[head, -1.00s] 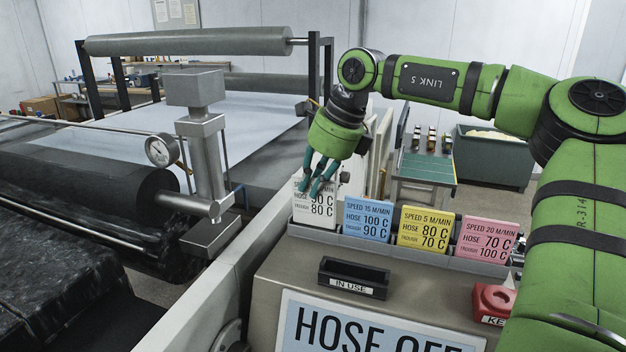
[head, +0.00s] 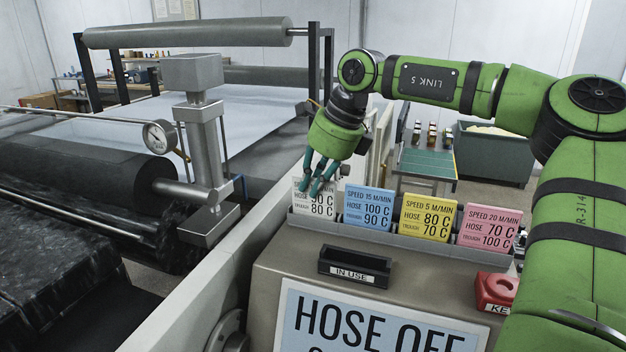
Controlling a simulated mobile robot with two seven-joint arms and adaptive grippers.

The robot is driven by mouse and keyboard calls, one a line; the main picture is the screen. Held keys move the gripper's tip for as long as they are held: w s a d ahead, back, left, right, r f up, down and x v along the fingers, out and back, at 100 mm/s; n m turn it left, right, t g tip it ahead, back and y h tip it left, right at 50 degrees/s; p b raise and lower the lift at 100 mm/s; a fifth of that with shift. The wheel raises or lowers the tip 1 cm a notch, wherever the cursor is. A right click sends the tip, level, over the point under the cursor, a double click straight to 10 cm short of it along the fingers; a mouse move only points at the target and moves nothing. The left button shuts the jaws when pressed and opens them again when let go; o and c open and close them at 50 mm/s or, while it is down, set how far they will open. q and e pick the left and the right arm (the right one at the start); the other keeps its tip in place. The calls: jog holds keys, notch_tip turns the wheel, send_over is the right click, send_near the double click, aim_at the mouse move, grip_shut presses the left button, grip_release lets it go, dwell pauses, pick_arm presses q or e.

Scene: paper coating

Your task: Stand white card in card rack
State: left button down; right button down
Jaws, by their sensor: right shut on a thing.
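The white card (head: 315,207) stands in the leftmost place of the grey card rack (head: 400,239), with "90 C" and "80 C" showing on its lower part. My right gripper (head: 318,188) comes down from above and is shut on the white card's upper part, hiding its top lines. The card's lower edge is at the rack's front lip; how deep it sits is hard to tell. Beside it in the rack stand a blue card (head: 368,208), a yellow card (head: 427,218) and a pink card (head: 489,229). My left gripper is not in view.
An empty black "IN USE" holder (head: 354,266) sits on the console top in front of the rack. A red key block (head: 496,291) is at the right, near my right arm. A "HOSE OFF" sign (head: 375,325) is on the console front. Coating rollers (head: 95,190) fill the left.

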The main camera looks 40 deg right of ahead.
jog(key=c, duration=1.2)
grip_release()
jog(key=v, duration=1.2)
